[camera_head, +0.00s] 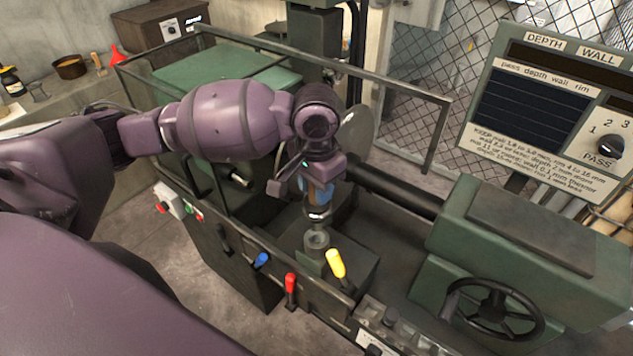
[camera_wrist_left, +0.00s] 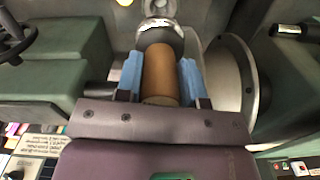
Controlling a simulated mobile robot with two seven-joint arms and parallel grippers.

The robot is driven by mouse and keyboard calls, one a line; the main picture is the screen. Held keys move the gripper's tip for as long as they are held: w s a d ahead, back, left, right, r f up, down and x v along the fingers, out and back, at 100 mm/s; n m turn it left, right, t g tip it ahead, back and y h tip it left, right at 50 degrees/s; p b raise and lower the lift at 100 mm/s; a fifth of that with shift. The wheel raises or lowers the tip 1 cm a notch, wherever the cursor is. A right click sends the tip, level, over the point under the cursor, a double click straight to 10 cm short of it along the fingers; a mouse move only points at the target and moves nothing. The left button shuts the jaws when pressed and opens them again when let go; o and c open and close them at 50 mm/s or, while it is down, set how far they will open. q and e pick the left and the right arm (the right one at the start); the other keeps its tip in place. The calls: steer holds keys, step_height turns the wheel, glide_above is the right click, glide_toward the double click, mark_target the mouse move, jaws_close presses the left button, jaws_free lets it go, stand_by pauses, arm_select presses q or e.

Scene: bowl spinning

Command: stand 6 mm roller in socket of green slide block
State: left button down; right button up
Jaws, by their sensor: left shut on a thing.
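My left gripper (camera_head: 318,190) has blue finger pads and is shut on the brown handle of the roller tool (camera_wrist_left: 160,75). The tool points downward, with its dark and shiny metal head (camera_wrist_left: 160,38) beyond the fingertips. In the head view this head (camera_head: 317,212) is just above the grey round socket (camera_head: 316,239) on the slide block (camera_head: 350,268). I cannot tell whether it touches the socket. In the wrist view a light metal part (camera_wrist_left: 158,8) shows past the head. My right gripper is not in view.
A yellow lever (camera_head: 336,263) stands close beside the socket, with red (camera_head: 291,284) and blue (camera_head: 262,260) levers nearby. A large metal disc (camera_wrist_left: 225,85) is close to the fingers. The green tailstock (camera_head: 520,240) with a handwheel (camera_head: 494,308) is at right.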

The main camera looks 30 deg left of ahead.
mark_target(316, 212)
arm_select(q)
steer(key=shift+w+f, duration=0.1)
steer(key=shift+f, duration=3.6)
steer(key=c, duration=0.7)
jaws_free()
steer(key=shift+o, duration=0.2)
step_height(316, 212, up, 11)
steer(key=shift+f, duration=0.1)
